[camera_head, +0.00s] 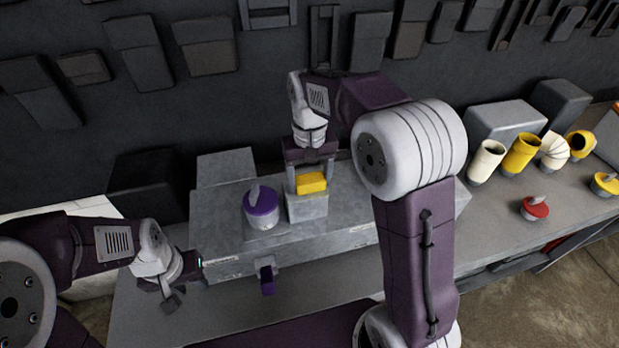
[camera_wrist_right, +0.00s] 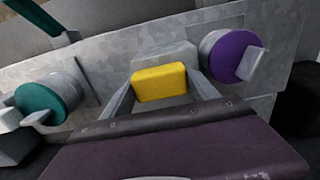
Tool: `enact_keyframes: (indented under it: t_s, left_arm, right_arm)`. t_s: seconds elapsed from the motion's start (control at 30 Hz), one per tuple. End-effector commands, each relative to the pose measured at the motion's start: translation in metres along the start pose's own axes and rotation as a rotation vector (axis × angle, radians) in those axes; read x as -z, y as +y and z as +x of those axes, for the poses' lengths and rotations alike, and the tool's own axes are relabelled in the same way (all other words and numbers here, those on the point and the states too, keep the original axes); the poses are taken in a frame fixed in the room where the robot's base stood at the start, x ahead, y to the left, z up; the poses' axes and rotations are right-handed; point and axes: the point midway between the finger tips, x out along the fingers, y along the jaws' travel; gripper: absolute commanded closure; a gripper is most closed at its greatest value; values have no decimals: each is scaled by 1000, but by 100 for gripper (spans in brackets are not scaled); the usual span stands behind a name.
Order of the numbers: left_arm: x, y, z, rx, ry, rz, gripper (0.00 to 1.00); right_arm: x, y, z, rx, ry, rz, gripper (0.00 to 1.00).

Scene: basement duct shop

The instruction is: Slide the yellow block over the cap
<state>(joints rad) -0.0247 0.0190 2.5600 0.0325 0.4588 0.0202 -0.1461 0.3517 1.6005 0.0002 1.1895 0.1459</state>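The yellow block (camera_head: 311,183) sits at the top of a small grey box-shaped fitting (camera_head: 307,208) on the metal duct. My right gripper (camera_head: 311,178) reaches down with one finger on each side of the block. In the right wrist view the yellow block (camera_wrist_right: 160,83) lies between the two fingers; whether they press on it is unclear. A round cap with a purple top and grey handle (camera_head: 262,203) stands on the duct, left of the block. My left gripper (camera_head: 178,287) hangs by the duct's left end, apart from the block; its opening is unclear.
The grey duct (camera_head: 225,232) lies on the bench, with a purple handle (camera_head: 267,277) on its front. A teal-topped round fitting (camera_wrist_right: 47,103) shows in the wrist view. Yellow and white pipe pieces (camera_head: 520,153) and a red-topped cap (camera_head: 535,208) stand at right.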

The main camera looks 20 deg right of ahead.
Motion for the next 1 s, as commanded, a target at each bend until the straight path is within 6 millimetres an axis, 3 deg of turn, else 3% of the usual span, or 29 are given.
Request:
enact_keyframes:
  t_s: [0.03, 0.1, 0.13, 0.27, 0.53, 0.87, 0.9, 0.97, 1.0]
  left_arm:
    - [0, 0, 0, 0, 0, 0, 64]
    - [0, 0, 0, 0, 0, 0, 64]
    - [0, 0, 0, 0, 0, 0, 64]
    - [0, 0, -6, 0, 0, 0, 64]
    - [3, 0, -27, 0, 0, 0, 64]
    - [3, 0, -26, 0, 0, 0, 64]
    - [3, 0, -26, 0, 0, 0, 64]
    - [3, 0, -26, 0, 0, 0, 64]
    - [3, 0, -26, 0, 0, 0, 64]
  right_arm:
    - [0, 0, 0, 0, 0, 0, 77]
    - [0, 0, 0, 0, 1, 0, 96]
    - [0, 0, 0, 0, 1, 0, 100]
    - [0, -7, -3, 0, 0, -2, 100]
    - [0, -54, -3, 0, -1, -3, 100]
    - [1, -60, -1, 3, 3, 0, 100]
    - [1, -61, -1, 3, 3, 0, 29]
    - [1, -60, 0, 3, 3, 0, 13]
    - [1, -60, 0, 3, 3, 0, 10]
